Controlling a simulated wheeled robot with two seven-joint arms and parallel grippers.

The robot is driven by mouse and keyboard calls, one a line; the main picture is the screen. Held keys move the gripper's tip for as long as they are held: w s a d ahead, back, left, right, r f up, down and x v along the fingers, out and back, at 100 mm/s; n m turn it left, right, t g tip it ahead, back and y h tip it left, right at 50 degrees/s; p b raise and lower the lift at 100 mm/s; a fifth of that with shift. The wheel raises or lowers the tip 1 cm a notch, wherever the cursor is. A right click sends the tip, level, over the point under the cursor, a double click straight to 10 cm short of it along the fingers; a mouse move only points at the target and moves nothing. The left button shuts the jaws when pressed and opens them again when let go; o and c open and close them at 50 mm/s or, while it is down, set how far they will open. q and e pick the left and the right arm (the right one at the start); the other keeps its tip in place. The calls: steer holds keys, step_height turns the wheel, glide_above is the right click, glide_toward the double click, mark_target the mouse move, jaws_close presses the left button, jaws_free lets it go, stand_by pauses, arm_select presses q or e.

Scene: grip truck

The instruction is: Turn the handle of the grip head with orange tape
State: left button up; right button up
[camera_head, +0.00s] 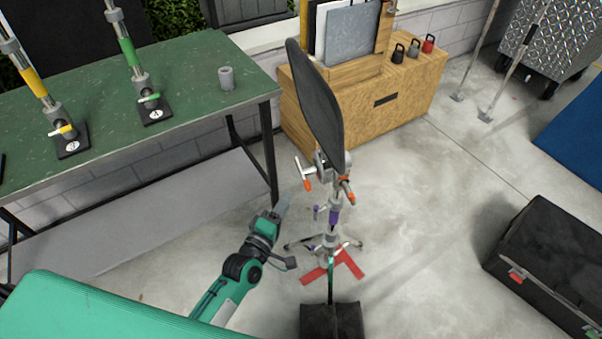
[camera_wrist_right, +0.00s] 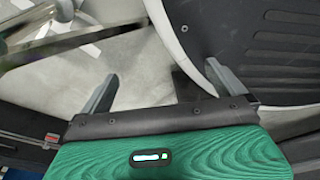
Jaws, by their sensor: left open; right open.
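The grip head (camera_head: 324,167) sits near the top of an upright stand, right of centre in the head view. Orange-tipped handles show on its left (camera_head: 307,182) and lower right (camera_head: 347,189). A long black paddle-shaped panel (camera_head: 315,105) rises from it and hides part of it. My left gripper (camera_head: 287,234) is open and empty, lower than the grip head and to its left, apart from the stand. My right gripper (camera_wrist_right: 163,84) is open in the right wrist view, with nothing between its fingers. The orange-taped handle cannot be made out there.
The stand has purple tape (camera_head: 332,216) lower down and red tape (camera_head: 333,267) on the floor at its base. A green table (camera_head: 190,80) is at left, a wooden cart (camera_head: 370,105) behind. A black case (camera_head: 550,265) lies at right.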

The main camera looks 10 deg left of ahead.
mark_target(304, 174)
arm_select(q)
steer(key=x, duration=1.1)
steer(key=shift+w+d+p, duration=0.1)
steer(key=shift+w+p, duration=0.15)
steer(key=shift+p, duration=0.1)
